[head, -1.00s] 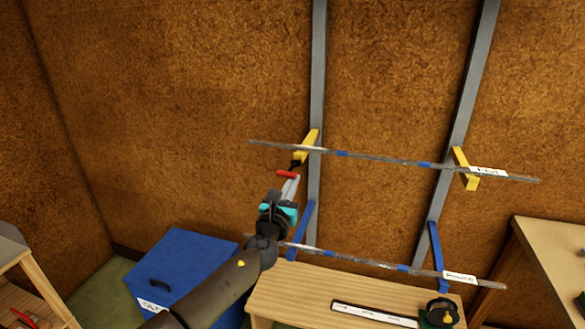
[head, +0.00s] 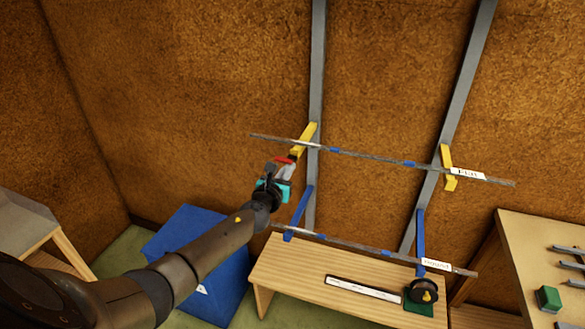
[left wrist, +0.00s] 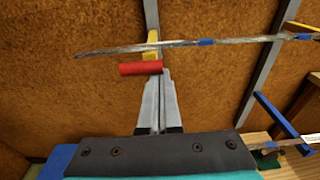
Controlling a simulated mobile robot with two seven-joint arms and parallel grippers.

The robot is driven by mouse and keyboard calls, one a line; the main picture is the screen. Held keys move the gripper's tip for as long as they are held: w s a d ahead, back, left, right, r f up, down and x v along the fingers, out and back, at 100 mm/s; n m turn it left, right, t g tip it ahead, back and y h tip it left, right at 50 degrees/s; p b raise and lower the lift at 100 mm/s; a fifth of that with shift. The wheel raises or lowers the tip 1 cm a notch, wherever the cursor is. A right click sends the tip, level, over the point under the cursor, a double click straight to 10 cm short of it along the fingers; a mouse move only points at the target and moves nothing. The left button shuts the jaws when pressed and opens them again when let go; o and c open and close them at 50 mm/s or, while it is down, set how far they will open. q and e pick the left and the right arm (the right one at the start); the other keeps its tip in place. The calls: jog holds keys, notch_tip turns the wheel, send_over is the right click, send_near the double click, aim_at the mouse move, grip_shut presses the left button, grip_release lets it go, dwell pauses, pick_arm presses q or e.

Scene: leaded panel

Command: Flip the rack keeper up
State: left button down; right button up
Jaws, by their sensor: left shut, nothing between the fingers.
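The rack keeper appears to be the small piece with a red grip (head: 284,159) at the front end of the upper left yellow bracket (head: 303,139). In the left wrist view the red grip (left wrist: 141,68) is a short cylinder lying across, just below the upper rod. My left gripper (head: 289,171) is shut and empty, just below the red grip. In the left wrist view its closed fingertips (left wrist: 158,74) are at the grip's right end; I cannot tell whether they touch it. My right gripper is not in view.
The upper labelled rod (head: 375,158) rests on yellow brackets, the lower rod (head: 350,246) on blue ones, both on grey wall rails. A wooden bench (head: 290,268) stands below with a black spool (head: 424,291). A blue bin (head: 185,237) stands left, partly behind my arm.

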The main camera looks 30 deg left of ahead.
pick_arm(q)
jog(key=r, duration=0.1)
jog(key=w+r+p, duration=0.1)
jog(key=r+p, duration=0.1)
jog(key=shift+w+a+r, duration=0.15)
jog(key=shift+w+a, duration=0.1)
jog(key=shift+a, duration=0.1)
jog(key=shift+w+a+r, duration=0.25)
jog(key=shift+w+r, duration=0.6)
jog(key=shift+w, duration=0.15)
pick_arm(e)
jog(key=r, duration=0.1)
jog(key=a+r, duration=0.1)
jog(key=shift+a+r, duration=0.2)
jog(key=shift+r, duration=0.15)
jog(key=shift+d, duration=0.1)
